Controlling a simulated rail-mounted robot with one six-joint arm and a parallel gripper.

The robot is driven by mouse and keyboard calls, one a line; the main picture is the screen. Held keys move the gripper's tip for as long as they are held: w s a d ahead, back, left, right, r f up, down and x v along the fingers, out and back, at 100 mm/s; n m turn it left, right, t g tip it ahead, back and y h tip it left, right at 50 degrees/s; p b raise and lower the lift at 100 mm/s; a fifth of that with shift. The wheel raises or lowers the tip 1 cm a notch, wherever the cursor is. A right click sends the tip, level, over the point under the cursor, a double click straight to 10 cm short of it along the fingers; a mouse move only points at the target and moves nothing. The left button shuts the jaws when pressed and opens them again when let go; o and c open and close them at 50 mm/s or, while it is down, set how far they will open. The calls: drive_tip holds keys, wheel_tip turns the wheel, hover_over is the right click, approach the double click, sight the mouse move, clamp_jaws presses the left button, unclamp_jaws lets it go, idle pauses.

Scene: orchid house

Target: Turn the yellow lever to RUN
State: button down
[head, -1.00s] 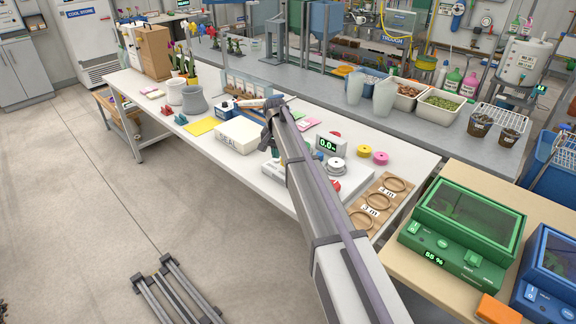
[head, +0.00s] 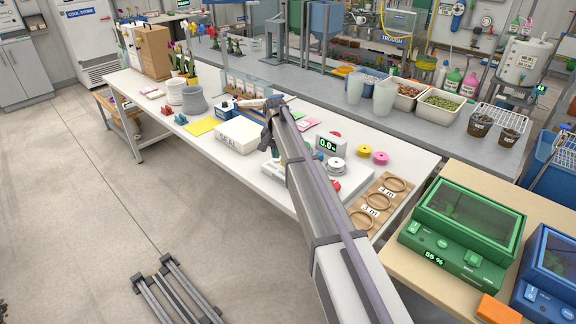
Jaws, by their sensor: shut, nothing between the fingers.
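I cannot make out a yellow lever or a RUN mark in the head view. My gripper (head: 268,137) is at the far end of my arm, over the white bench (head: 400,148), small and partly hidden by the arm. It looks shut with nothing in it.
Red, pink and yellow round pieces and a board with rings (head: 377,205) lie at the bench's right end. A green lidded machine (head: 465,225) and a blue one (head: 550,270) stand at right. The floor at left (head: 70,200) is mostly clear.

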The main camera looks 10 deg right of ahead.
drive_tip(key=b, duration=0.5)
hover_over(280, 170)
drive_tip(key=s+a, duration=0.2)
drive_tip(key=shift+d+f, duration=0.2)
drive_tip(key=shift+f, duration=2.35)
drive_tip(key=shift+d+r, duration=0.1)
drive_tip(key=shift+w+d, duration=0.55)
drive_tip(key=shift+w, duration=0.3)
drive_tip(key=shift+w+d, duration=0.7)
drive_tip(key=shift+d, duration=0.3)
